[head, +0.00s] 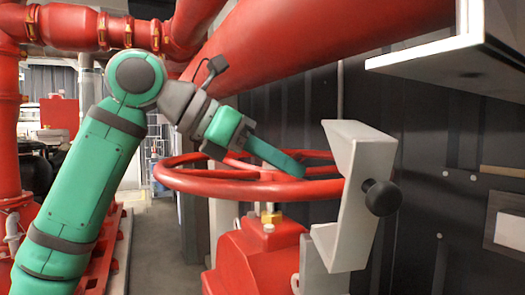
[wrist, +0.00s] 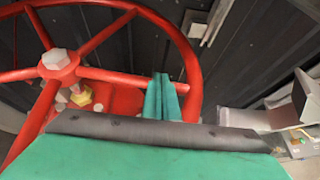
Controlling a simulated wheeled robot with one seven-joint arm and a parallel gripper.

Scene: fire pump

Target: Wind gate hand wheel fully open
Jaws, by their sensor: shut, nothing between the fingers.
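The red gate hand wheel (head: 215,187) lies roughly flat on top of a red valve body (head: 262,262). In the wrist view its rim (wrist: 188,55), spokes and hub nut (wrist: 55,58) show at the left and centre. My green gripper (head: 298,168) reaches over the wheel from the left. In the wrist view its fingers (wrist: 163,88) are together and empty, beside the right part of the rim and over the outer end of a spoke. I cannot tell whether the fingertips touch the wheel or dip between its spokes.
A pale angled bracket with a black knob (head: 382,197) stands close to the right of the wheel. A large red pipe (head: 290,45) runs above, and a pale box (head: 460,60) juts out at upper right. A dark ribbed wall (head: 430,130) is behind.

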